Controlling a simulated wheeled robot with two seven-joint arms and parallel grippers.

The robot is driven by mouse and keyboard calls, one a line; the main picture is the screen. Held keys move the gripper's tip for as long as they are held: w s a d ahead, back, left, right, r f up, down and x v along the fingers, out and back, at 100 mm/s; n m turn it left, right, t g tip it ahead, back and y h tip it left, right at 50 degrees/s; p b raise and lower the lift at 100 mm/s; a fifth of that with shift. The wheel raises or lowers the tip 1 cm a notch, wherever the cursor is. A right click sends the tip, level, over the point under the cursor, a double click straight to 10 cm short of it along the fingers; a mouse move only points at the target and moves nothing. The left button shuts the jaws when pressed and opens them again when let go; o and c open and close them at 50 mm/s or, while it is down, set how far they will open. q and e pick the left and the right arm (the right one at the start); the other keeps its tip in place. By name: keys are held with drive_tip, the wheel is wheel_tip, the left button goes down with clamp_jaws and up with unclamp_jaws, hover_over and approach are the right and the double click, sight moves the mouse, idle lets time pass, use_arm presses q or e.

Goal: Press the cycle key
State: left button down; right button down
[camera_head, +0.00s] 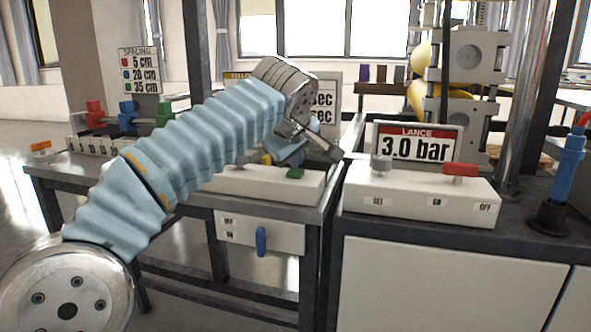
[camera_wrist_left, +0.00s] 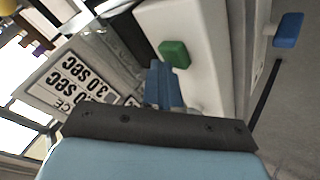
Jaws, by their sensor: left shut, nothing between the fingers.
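A white control box (camera_head: 262,187) on the left table carries a green key (camera_head: 295,173) near its right end; no label naming it the cycle key is readable. The green key also shows in the left wrist view (camera_wrist_left: 174,53), just beyond the fingertips. My left gripper (camera_head: 290,155) is shut and empty, hanging over the box close to the green key. In the wrist view its blue fingers (camera_wrist_left: 163,88) point toward the box, and I see no clear contact. The gripper and arm hide part of the box and the placard behind. My right gripper is out of view.
A placard (camera_wrist_left: 72,82) reading in seconds stands behind the box. A blue lever (camera_head: 261,241) sits on a panel below the table. Right is a lance box (camera_head: 420,195) with a red key and a "3.0 bar" sign (camera_head: 417,145). Coloured spacing blocks (camera_head: 128,115) stand at left.

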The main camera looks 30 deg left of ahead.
sight(294, 172)
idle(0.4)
use_arm(q)
drive_tip(key=shift+r+p, duration=0.75)
drive_tip(key=shift+r, duration=0.1)
drive_tip(key=shift+r, duration=0.1)
wheel_tip(294, 172, up, 5)
drive_tip(key=p, duration=0.4)
idle(0.6)
